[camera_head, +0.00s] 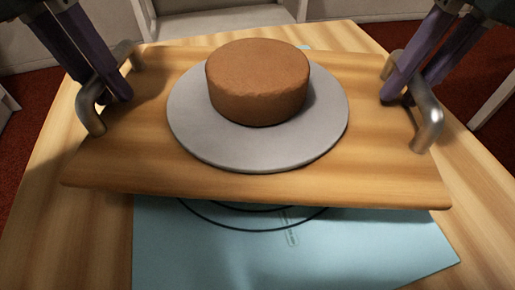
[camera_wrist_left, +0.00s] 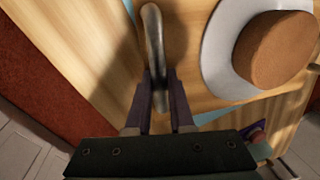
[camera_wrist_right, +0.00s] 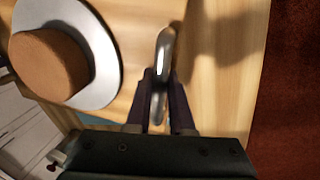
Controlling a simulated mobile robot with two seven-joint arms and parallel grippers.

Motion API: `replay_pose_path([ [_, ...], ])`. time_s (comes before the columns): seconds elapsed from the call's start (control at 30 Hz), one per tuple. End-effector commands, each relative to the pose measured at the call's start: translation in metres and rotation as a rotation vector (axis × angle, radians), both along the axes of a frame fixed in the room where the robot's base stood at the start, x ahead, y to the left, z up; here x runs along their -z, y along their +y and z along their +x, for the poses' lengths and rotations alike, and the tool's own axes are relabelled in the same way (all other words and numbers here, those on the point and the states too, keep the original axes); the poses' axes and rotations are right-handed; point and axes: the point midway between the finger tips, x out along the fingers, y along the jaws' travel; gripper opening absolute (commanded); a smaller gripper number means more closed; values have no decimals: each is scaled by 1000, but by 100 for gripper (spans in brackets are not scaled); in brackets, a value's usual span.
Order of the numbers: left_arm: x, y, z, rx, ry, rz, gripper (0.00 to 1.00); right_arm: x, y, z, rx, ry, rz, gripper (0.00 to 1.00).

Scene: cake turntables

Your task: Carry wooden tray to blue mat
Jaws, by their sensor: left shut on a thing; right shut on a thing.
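The wooden tray (camera_head: 390,180) has a metal handle at each side and carries a grey round plate (camera_head: 200,140) with a brown cake (camera_head: 258,85) on it. The tray is held above the table and covers the far part of the blue mat (camera_head: 350,245). My left gripper (camera_head: 112,98) is shut on the left handle (camera_head: 88,105); its fingers straddle that handle in the left wrist view (camera_wrist_left: 160,85). My right gripper (camera_head: 400,98) is shut on the right handle (camera_head: 428,115), seen also in the right wrist view (camera_wrist_right: 161,85). The cake stands upright.
The light wooden table (camera_head: 60,225) extends around the mat, with bare surface at left and right. A white chair (camera_head: 222,12) stands beyond the far edge. Red floor (camera_head: 490,150) shows beside the table.

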Motion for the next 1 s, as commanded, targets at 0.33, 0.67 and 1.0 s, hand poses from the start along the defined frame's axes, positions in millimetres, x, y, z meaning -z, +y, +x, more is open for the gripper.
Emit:
replay_pose_path([
  [0.33, -1, 1, 0, -1, -1, 1, 0, -1, -1, 0, 1, -2, -1, 0],
  [0.67, 13, 1, 0, -1, -1, 1, 0, 13, -1, 0, 1, -2, -1, 0],
  [1.0, 41, 1, 0, -1, -1, 1, 0, 41, -1, 0, 1, -2, -1, 0],
])
